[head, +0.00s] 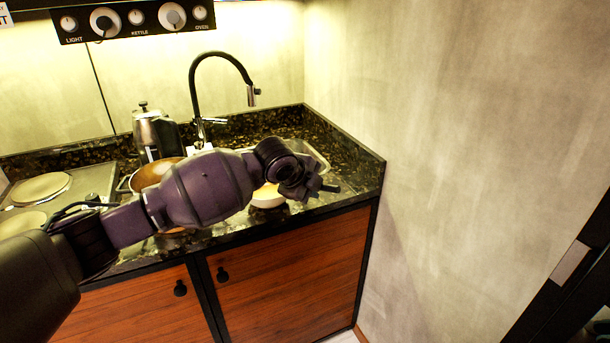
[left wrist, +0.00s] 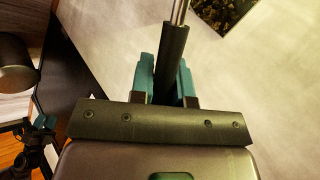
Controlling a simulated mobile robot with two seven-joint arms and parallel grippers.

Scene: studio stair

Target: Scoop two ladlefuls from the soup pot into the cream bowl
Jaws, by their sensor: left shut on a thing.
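The soup pot (head: 155,173) stands on the counter at the left, with orange-brown showing inside. My left arm covers much of it. The cream bowl (head: 268,199) is on the counter near the front edge, partly hidden behind my arm. My left gripper (head: 314,187) is to the right of the bowl in the picture, over the counter's right front. In the left wrist view my left gripper (left wrist: 166,78) is shut on the dark handle of the ladle (left wrist: 175,42), whose metal shaft runs out of the top. The ladle's scoop is not visible.
A silver kettle (head: 147,128) stands behind the pot. A black faucet (head: 193,85) rises at the back, with the sink (head: 318,158) behind my gripper. Round hob plates (head: 40,188) are at the left. A bare wall (head: 470,150) closes off the right side.

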